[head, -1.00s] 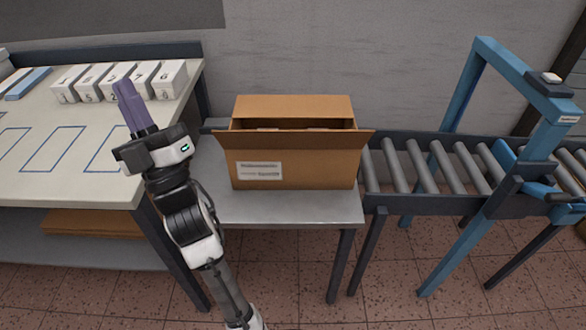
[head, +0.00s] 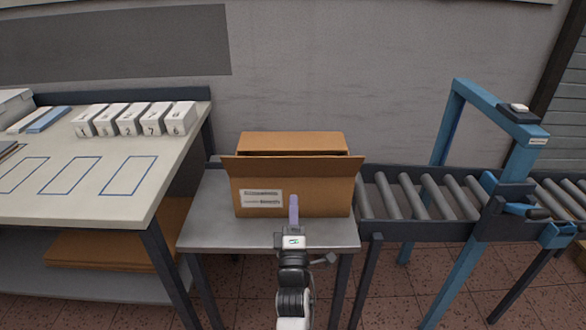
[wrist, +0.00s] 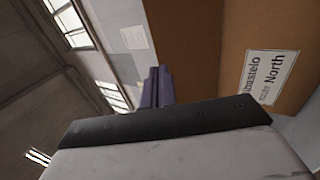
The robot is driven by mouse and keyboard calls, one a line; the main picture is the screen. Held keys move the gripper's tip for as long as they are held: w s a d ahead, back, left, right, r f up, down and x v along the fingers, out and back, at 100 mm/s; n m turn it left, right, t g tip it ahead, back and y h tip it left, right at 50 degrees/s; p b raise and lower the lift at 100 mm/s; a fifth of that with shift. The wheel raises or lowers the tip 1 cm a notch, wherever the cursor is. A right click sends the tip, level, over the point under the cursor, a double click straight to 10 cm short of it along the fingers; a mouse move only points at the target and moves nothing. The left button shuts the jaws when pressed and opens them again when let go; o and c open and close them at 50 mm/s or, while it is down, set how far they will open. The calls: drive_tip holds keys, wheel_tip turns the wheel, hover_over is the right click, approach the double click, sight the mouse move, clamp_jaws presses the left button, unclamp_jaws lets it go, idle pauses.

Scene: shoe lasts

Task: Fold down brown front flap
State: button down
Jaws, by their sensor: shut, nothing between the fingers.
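A brown cardboard box (head: 318,202) stands on a grey metal table. Its front flap (head: 292,168) stands out at the near top edge, raised and leaning toward me. The back flap (head: 290,139) stands up behind it, and the inside of the box is mostly hidden. My gripper (head: 294,208) is shut and empty, its purple fingers pointing up in front of the box's front face, below the front flap. In the wrist view the shut fingers (wrist: 157,88) show beside the brown box (wrist: 230,50) and its white label (wrist: 272,78).
The grey table (head: 210,215) has free room left of the box. A roller conveyor (head: 420,195) adjoins on the right under a blue frame (head: 452,130). A workbench (head: 90,185) with several numbered white blocks (head: 132,120) is at the left.

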sight(293, 159)
drive_tip(key=x, duration=0.8)
drive_tip(key=shift+w+a+r, duration=0.1)
drive_tip(key=shift+w+r, duration=0.05)
drive_tip(key=shift+r, duration=0.05)
drive_tip(key=shift+w+r, duration=0.15)
drive_tip(key=shift+w, duration=0.35)
drive_tip(key=shift+r, duration=0.1)
